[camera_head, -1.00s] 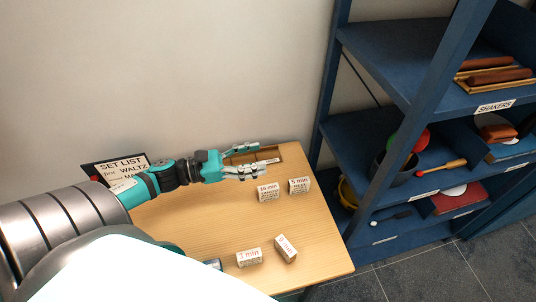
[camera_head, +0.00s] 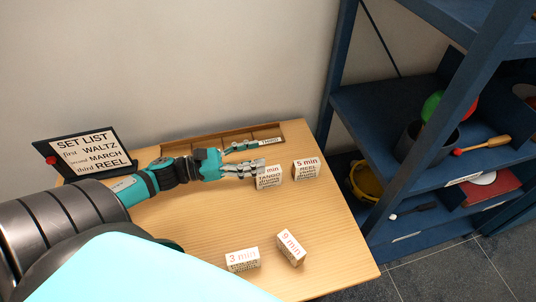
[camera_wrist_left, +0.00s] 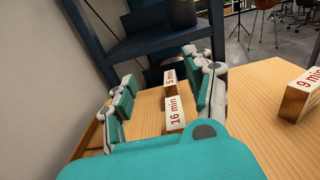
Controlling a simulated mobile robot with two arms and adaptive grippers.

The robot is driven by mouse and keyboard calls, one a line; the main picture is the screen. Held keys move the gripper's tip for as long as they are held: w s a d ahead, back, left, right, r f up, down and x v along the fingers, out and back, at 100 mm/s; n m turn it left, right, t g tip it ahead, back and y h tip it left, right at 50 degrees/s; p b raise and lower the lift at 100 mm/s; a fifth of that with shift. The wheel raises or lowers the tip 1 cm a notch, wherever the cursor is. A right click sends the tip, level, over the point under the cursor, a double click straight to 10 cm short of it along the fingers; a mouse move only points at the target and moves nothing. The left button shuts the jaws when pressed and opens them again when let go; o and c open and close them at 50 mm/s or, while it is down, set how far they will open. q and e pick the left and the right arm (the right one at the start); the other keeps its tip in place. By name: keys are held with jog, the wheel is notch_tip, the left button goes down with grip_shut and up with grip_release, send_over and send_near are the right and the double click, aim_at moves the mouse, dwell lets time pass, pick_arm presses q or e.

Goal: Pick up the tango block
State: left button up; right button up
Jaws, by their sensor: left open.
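The tango block (camera_head: 268,178) is a small white-labelled block on the wooden table, reading "TANGO" on its front. In the left wrist view its top reads "16 min" (camera_wrist_left: 174,113). One finger overlaps the block's upper left edge in the head view. In the left wrist view the block stands ahead between the two fingers (camera_wrist_left: 160,98), closer to the right finger; I cannot tell whether they touch. My right gripper is not in view.
The 5 min reel block (camera_head: 306,168) stands just right of the tango block. The 3 min (camera_head: 243,260) and 9 min (camera_head: 290,248) blocks lie nearer the front. A wooden tray (camera_head: 205,144) runs along the back. A set list sign (camera_head: 92,152) stands left; blue shelves (camera_head: 385,130) stand right.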

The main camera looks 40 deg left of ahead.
pick_arm(q)
notch_tip(320, 180, down, 2)
send_near(280, 170)
jog(key=w, duration=0.1)
jog(key=w+d+f, duration=0.1)
jog(key=shift+w+f+b, duration=0.25)
jog(key=shift+w+b, duration=0.1)
jog(key=shift+w, duration=0.05)
jog(key=shift+p+x, duration=0.3)
jog(key=shift+x, duration=0.7)
jog(key=x, duration=0.2)
jog(key=p+x, duration=0.1)
jog(key=x, duration=0.1)
jog(key=shift+w+d+r, duration=0.2)
jog(key=shift+d, duration=0.1)
jog(key=shift+w+d+f, duration=0.15)
jog(key=shift+w+d, duration=0.15)
jog(key=shift+w, duration=0.05)
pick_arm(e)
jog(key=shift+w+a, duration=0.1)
pick_arm(q)
jog(key=shift+c, duration=1.1)
grip_shut()
